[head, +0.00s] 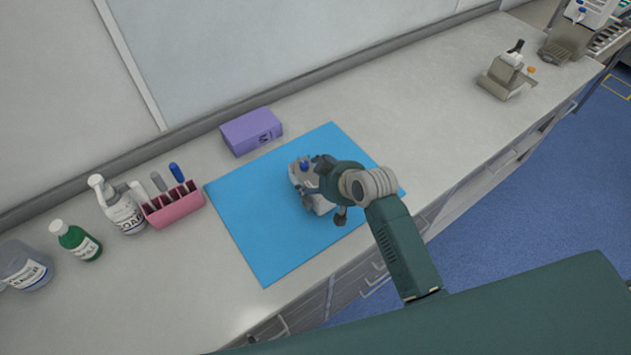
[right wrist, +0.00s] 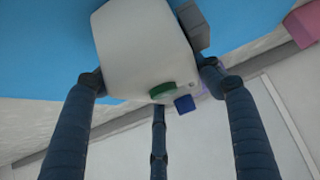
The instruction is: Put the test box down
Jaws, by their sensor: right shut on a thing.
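The test box (right wrist: 145,45) is white, with a green knob and a blue knob on its face in the right wrist view. In the head view the test box (head: 297,172) is partly hidden behind my right gripper (head: 322,185), over the blue mat (head: 255,235). My right gripper is shut on it, with dark fingers on both sides and one below in the wrist view. I cannot tell whether the box touches the mat. My left gripper is not in view.
A purple box (head: 250,131) stands behind the mat. A pink rack (head: 174,204) with pens, a white soap bottle (head: 122,208), a green bottle (head: 76,241) and a tub (head: 24,267) stand left. A grey device (head: 507,77) is far right. The mat's left part is clear.

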